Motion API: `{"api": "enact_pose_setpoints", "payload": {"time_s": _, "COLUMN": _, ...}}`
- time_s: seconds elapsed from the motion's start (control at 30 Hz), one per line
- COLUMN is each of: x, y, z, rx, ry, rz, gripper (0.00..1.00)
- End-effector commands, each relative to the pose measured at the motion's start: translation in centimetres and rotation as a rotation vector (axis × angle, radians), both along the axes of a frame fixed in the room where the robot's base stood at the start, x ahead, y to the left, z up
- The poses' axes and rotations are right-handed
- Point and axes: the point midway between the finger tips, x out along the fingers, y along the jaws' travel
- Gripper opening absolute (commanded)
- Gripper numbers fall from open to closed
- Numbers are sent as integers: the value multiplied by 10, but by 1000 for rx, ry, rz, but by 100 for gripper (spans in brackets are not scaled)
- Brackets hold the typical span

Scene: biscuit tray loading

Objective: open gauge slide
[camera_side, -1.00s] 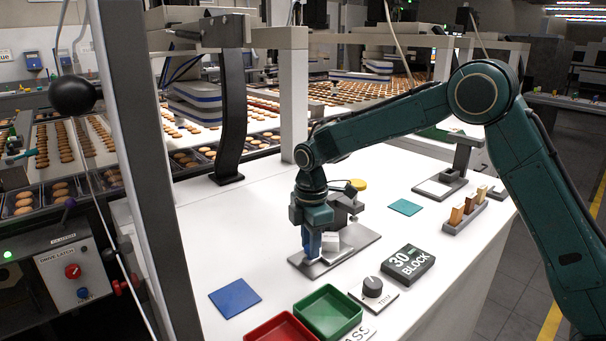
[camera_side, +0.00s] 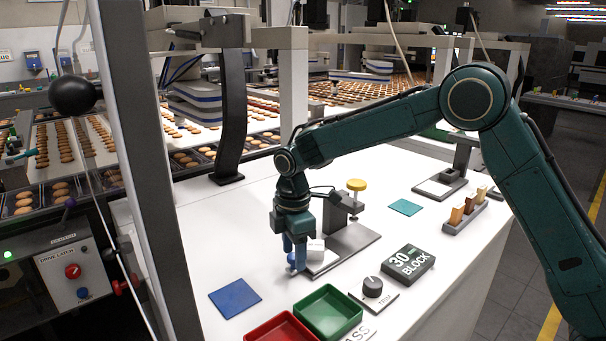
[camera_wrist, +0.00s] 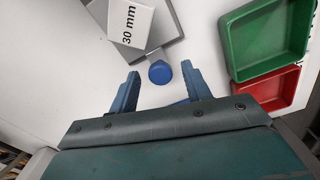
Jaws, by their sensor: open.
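The gauge is a grey plate (camera_side: 352,240) with a dark post and a yellow knob (camera_side: 356,185) on top. A white block (camera_side: 316,246) marked "30 mm" sits at its left end; it also shows in the wrist view (camera_wrist: 131,20). A round blue knob (camera_wrist: 160,72) sticks out from that end. My gripper (camera_side: 294,262) points down at the gauge's left end. In the wrist view my gripper (camera_wrist: 160,70) is open, with one finger on each side of the blue knob and gaps between. The fingers mostly hide the knob in the side view.
A green tray (camera_side: 327,335) and a red tray (camera_wrist: 268,101) stand nearby. A blue square (camera_side: 235,298), a dial (camera_side: 372,287) and a dark "30 mm block" box (camera_side: 408,264) lie around the gauge. A teal square (camera_side: 405,207) and a rack of small blocks (camera_side: 464,213) lie farther right.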

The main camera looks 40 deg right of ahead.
Motion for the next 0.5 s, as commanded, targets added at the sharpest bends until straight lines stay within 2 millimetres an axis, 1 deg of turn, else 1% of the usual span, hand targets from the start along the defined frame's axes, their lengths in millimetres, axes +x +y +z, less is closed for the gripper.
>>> {"api": "enact_pose_setpoints", "payload": {"time_s": 0.17, "x": 0, "y": 0, "z": 11, "rx": 0, "ry": -2, "rz": 0, "gripper": 48}}
{"api": "enact_pose_setpoints", "payload": {"time_s": 0.27, "x": 1, "y": 0, "z": 23, "rx": 1, "ry": -3, "rz": 0, "gripper": 48}}
{"api": "enact_pose_setpoints", "payload": {"time_s": 0.37, "x": 1, "y": 0, "z": 37, "rx": 1, "ry": -4, "rz": 0, "gripper": 48}}
{"api": "enact_pose_setpoints", "payload": {"time_s": 0.5, "x": 1, "y": 0, "z": 61, "rx": 2, "ry": -6, "rz": 0, "gripper": 48}}
